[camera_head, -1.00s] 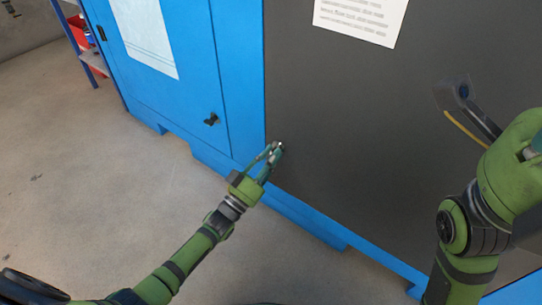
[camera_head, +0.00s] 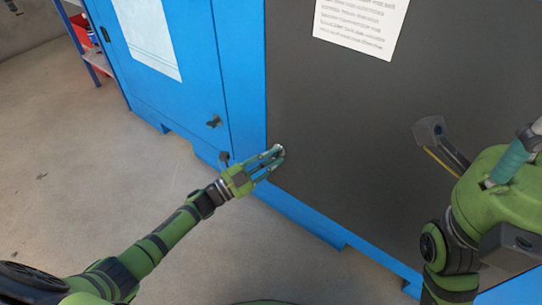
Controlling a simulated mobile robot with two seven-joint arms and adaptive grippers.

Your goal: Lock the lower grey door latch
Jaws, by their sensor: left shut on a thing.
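The dark grey door (camera_head: 340,130) fills the right half of the view, set in a blue cabinet frame. My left gripper (camera_head: 277,152) is at the door's lower left edge, shut on the small lower latch (camera_head: 281,149), which is mostly hidden between the fingers. How far the latch is turned cannot be seen. My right gripper (camera_head: 440,143) is raised at the right in front of the grey door, clear of the latch; one dark finger shows, and its opening cannot be judged.
A blue door (camera_head: 180,110) with a black handle (camera_head: 214,122) stands to the left. A printed sheet (camera_head: 360,22) is on the grey door. A shelf with a red bin (camera_head: 80,30) is at the far left. The grey floor (camera_head: 90,190) is clear.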

